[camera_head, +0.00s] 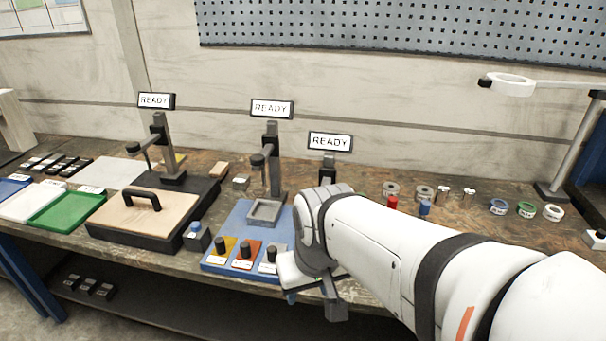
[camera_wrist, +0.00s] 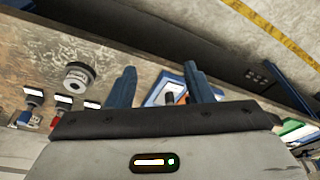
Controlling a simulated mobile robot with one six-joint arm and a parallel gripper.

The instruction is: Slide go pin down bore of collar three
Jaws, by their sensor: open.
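In the wrist view, a round grey collar-like piece (camera_wrist: 77,77) with a white label lies left of my gripper (camera_wrist: 160,82). My gripper is open and empty; it also shows at the bench's front edge in the head view (camera_head: 312,302). My arm hides part of the bench.
A blue tray (camera_head: 222,225) with dark knobs on coloured patches is just left of my gripper. Two small metal cylinders (camera_head: 455,193) and several coloured rings (camera_head: 525,209) are farther right. READY signs (camera_head: 272,108) and upright stands line the back.

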